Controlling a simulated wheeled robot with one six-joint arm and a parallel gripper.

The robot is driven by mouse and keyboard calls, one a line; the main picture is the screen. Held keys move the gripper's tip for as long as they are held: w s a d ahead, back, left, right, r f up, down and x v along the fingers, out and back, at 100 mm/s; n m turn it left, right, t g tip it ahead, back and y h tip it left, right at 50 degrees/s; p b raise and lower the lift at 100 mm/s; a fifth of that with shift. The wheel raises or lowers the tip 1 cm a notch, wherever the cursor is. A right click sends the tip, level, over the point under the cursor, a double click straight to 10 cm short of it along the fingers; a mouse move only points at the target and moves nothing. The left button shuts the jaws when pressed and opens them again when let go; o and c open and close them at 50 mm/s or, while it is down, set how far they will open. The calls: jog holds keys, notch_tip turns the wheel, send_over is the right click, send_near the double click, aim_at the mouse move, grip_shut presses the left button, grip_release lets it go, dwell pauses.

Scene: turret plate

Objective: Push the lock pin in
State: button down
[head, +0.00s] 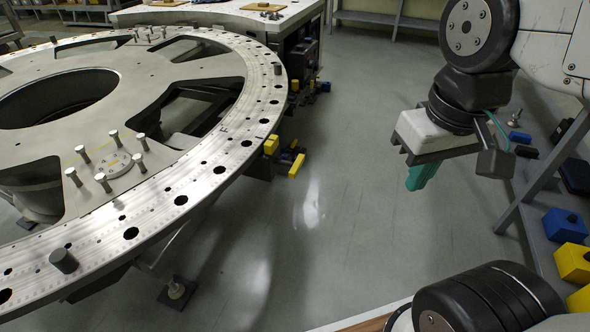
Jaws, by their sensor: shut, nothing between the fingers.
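The large metal turret plate (205,168), a ring with a row of holes along its rim, fills the left. A dark cylindrical pin (64,260) stands upright in the rim at the near left. Another short dark pin (278,69) stands on the far right of the rim. Yellow blocks (271,144) sit at the ring's right edge, one lower yellow end (297,165) sticking out below it. I cannot tell which of these is the lock pin. My gripper (416,182) with teal fingers is shut and empty, hanging over open floor right of the plate, touching nothing.
Several small upright pegs (114,136) stand on the plate. A machine bench (300,45) stands behind it. At right, a shelf (550,180) holds blue and yellow blocks (572,262). Grey floor (345,190) between plate and shelf is clear.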

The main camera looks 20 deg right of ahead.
jog(key=w+a+f+m+g+y, duration=0.2)
jog(key=w+f+m+y, duration=0.35)
jog(key=w, duration=0.35)
jog(key=w+a+f+m+g+y, duration=0.1)
jog(key=w+f+m+y, duration=0.5)
jog(key=w, duration=0.4)
jog(key=w+d+f+m+t+y, duration=0.1)
jog(key=w+d+f+m+t, duration=0.2)
jog(key=f, duration=0.4)
jog(key=w+d+f+m+t+y, duration=0.1)
jog(key=w+d+f+m+t, duration=0.3)
jog(key=f+m+t, duration=0.1)
jog(key=w+d+f+m+t+y, duration=0.1)
jog(key=w+d+f+m+t, duration=0.2)
jog(key=f, duration=0.5)
jog(key=d+m+t, duration=0.1)
jog(key=m, duration=0.1)
jog(key=shift+w+d+f+m, duration=0.3)
jog(key=shift+f+m, duration=0.05)
jog(key=shift+a, duration=0.1)
